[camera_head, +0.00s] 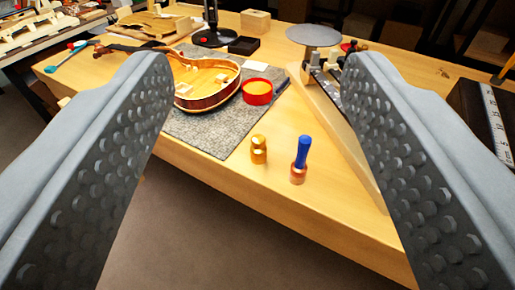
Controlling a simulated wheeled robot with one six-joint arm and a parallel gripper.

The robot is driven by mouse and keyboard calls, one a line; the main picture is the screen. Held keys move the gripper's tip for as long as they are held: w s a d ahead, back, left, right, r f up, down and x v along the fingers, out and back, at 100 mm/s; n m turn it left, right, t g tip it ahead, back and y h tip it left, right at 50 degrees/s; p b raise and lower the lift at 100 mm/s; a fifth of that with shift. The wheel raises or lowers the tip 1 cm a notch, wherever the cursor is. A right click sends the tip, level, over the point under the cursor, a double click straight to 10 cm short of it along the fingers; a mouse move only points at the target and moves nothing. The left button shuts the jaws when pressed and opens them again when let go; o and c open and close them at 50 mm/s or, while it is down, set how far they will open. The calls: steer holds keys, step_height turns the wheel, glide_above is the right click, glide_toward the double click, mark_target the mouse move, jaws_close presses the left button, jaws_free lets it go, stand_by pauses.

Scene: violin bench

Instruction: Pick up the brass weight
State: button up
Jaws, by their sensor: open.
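The brass weight (259,150) is a small golden cylinder with a narrower knob on top. It stands upright on the wooden bench, just off the right front corner of the grey mat. My gripper (258,85) is open and empty, with its two grey studded fingers wide apart at the left and right of the picture. The weight shows in the gap between them, farther out and lower than the fingers, and nothing touches it.
A blue-handled tool (301,158) with a copper-coloured base stands close to the weight's right. The grey mat (215,135) holds an open violin body (203,82) and a red round container (258,91). A wooden board (335,130) lies to the right. The bench front edge is near.

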steer(key=w+f+m+g, duration=0.2)
steer(key=w+g, duration=0.2)
steer(key=w, duration=0.3)
steer(key=w+f+m+g, duration=0.2)
steer(key=w+f+g, duration=0.15)
steer(key=w, duration=0.35)
steer(key=m+g, duration=0.4)
steer(key=g, duration=0.6)
glide_above(259, 138)
step_height(259, 138, down, 6)
step_height(259, 138, down, 18)
steer(key=shift+r, duration=0.25)
steer(key=shift+c, duration=0.5)
jaws_close()
